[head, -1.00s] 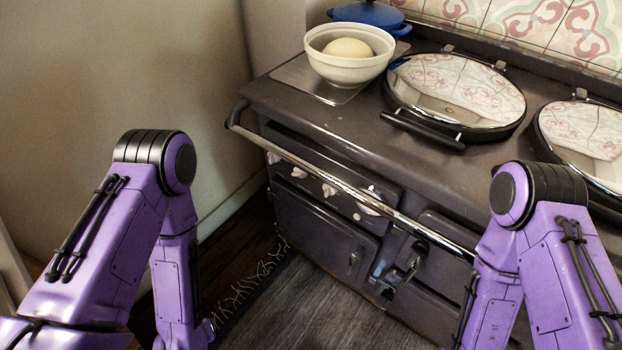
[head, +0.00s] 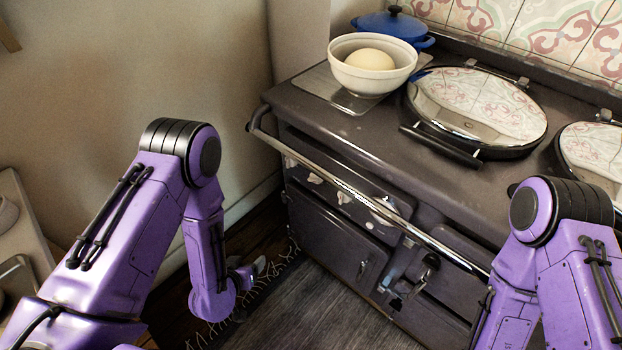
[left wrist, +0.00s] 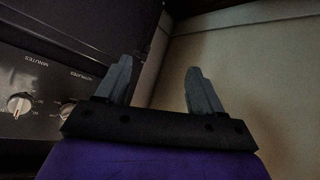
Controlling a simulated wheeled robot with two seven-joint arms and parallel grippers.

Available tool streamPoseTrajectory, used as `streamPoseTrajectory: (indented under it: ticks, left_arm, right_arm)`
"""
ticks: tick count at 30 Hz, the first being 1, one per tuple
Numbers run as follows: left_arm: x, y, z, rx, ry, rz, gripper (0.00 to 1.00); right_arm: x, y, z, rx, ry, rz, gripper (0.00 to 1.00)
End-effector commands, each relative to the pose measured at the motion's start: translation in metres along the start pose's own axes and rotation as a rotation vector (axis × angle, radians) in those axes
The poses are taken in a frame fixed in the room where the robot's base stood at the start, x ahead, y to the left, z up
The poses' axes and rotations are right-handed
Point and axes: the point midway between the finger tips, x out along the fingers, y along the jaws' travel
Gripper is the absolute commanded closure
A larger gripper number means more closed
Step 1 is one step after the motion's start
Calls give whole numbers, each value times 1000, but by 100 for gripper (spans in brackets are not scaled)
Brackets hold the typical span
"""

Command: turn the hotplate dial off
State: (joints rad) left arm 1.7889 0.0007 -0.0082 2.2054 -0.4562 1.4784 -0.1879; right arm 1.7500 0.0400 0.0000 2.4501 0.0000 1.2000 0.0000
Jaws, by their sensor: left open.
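White dials (head: 315,178) sit in a row on the dark front panel of the range cooker, behind the chrome rail. Two of them show in the left wrist view, a nearer dial (left wrist: 18,104) and another dial (left wrist: 66,110), with "MINUTES" lettering above. My left gripper (head: 258,268) is low, left of the cooker front and apart from the dials. In the left wrist view its two fingers (left wrist: 158,72) are spread and empty. My right arm is in front of the cooker's right side; its gripper is out of sight.
A chrome rail (head: 350,188) runs across the cooker front, above the dials. On top are a cream bowl (head: 358,78) with a pale round thing, a blue pot (head: 395,27) and round chrome lids (head: 480,100). A wall (head: 150,60) stands at the left.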

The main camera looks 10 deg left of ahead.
Motion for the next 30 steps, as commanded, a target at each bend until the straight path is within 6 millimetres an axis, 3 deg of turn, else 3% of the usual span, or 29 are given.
streamPoseTrajectory:
  ticks: [1,3,7,10,13,24,30]
  left_arm:
    - [16,31,-42,95,142,138,33]
    - [24,71,-88,224,333,307,33]
    - [18,114,-137,381,604,488,33]
    - [10,121,-147,435,690,500,33]
    - [14,125,-153,458,704,487,33]
    - [66,167,-190,455,699,484,33]
    - [79,177,-198,455,696,484,33]
  right_arm:
    - [-5,0,-2,0,0,0,57]
    - [-6,0,-2,0,0,0,57]
    - [-5,0,-2,0,0,0,57]
    - [-5,0,-2,0,0,0,57]
    - [-7,1,-3,0,0,0,57]
    - [-16,1,-7,0,0,0,57]
    - [-17,2,-7,0,0,0,57]
